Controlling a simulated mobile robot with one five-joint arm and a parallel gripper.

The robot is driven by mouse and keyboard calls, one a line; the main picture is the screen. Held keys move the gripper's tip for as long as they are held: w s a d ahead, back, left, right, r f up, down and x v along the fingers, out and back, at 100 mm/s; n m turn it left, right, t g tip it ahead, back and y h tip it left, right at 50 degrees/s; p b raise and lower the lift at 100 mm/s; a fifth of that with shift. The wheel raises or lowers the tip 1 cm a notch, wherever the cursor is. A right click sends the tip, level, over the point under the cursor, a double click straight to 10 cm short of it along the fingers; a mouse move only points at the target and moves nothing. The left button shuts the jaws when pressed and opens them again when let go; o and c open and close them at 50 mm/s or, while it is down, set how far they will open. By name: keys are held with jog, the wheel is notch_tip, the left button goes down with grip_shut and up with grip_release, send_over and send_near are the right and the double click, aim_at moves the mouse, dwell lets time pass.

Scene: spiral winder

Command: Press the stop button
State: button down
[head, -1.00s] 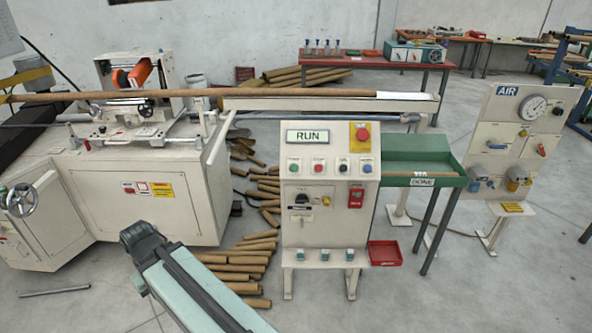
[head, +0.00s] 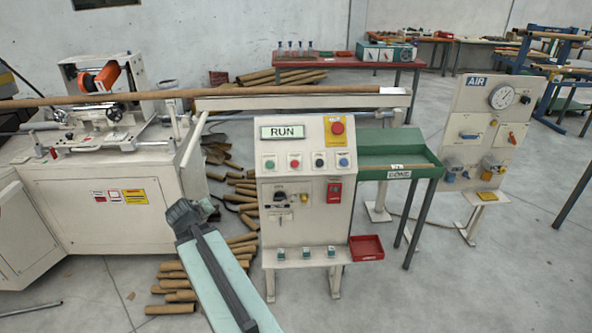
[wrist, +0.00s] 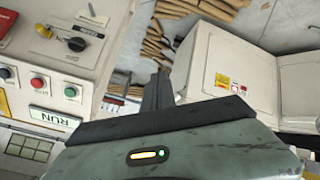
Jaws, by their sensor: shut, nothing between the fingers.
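The control panel (head: 307,209) stands upright in the middle of the head view, its display (head: 283,132) reading RUN. Its button row holds a green button (head: 269,164), a red button (head: 293,162), a black one and a blue one. A larger red mushroom button (head: 337,127) sits on a yellow plate at upper right. In the wrist view the panel is upside down at left, with the red button (wrist: 38,83) and green button (wrist: 70,92). My gripper (wrist: 157,88) is shut and empty, apart from the buttons. My arm shows left of the panel in the head view.
The winder (head: 105,195) stands left with a long tube (head: 200,94) across it. Cardboard tubes (head: 178,280) lie on the floor between winder and panel. Floor in front is clear.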

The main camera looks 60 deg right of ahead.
aim_at(296, 165)
jog(key=s+d+r+t+h+b, duration=0.2)
jog(key=s+d+r+h, duration=0.15)
jog(key=d, duration=0.75)
jog(key=s+d+r+t+h+b, duration=0.15)
jog(key=s+d+r, duration=0.3)
jog(key=d, duration=0.65)
jog(key=s+d+r+n+t+h+b, duration=0.1)
jog(key=s+d+r+n+t+b, duration=0.2)
jog(key=s+d+n, duration=0.2)
jog(key=s+d, duration=0.3)
jog(key=s, duration=0.2)
jog(key=shift+n+t, duration=0.3)
jog(key=shift+t, duration=0.05)
jog(key=w+d+f+b, duration=0.2)
jog(key=d+f+b, duration=0.1)
jog(key=w+d+f+b, duration=0.1)
jog(key=d+f+b, duration=0.1)
jog(key=shift+w+f, duration=0.15)
jog(key=shift+w, duration=0.1)
jog(key=shift+w+d+f+b, duration=0.25)
jog(key=shift+d+b, duration=0.05)
jog(key=shift+b, duration=0.05)
jog(key=shift+w+d+f, duration=0.2)
jog(key=shift+d+f, duration=0.05)
